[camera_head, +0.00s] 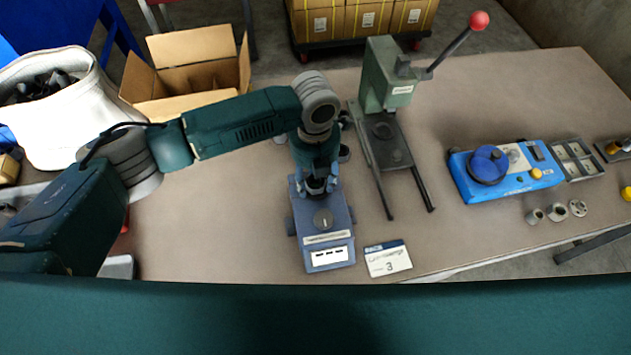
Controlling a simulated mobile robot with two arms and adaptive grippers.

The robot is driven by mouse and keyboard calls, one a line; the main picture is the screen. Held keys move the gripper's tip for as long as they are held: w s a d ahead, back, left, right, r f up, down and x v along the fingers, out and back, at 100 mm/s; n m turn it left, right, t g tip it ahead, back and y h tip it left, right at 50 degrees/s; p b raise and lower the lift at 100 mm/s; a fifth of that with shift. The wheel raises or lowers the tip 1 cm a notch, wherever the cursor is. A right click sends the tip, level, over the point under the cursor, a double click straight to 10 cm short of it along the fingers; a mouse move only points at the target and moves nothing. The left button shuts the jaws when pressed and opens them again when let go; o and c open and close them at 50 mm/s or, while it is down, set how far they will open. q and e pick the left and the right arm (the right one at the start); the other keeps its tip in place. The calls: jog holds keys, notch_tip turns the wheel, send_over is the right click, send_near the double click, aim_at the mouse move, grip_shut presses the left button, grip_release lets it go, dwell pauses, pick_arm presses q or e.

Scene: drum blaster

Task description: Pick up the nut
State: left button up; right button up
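My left gripper (318,188) points down over the back part of a blue-grey device (328,240) with a display on its front. Its fingers are small and dark here, so I cannot tell whether they are open or shut, or whether they hold anything. A round grey part (322,218) sits on the device just in front of the fingers. Several small metal parts stand at the right of the table: a dark-holed ring (535,215), a thicker ring (557,211) and a flat disc with holes (578,208). I cannot tell which part is the nut. My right gripper is not in view.
A green lever press (385,80) with a red knob stands right of my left gripper. A blue machine (505,172) and a compartment tray (578,160) are farther right. A label card (388,258) lies near the front edge. An open cardboard box (190,70) is behind my arm.

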pick_arm(q)
jog(key=c, duration=0.8)
jog(key=shift+c, duration=0.6)
jog(key=shift+r, duration=0.15)
jog(key=shift+r, duration=0.3)
notch_tip(320, 180, up, 19)
jog(key=b, duration=0.3)
jog(key=shift+r, duration=0.15)
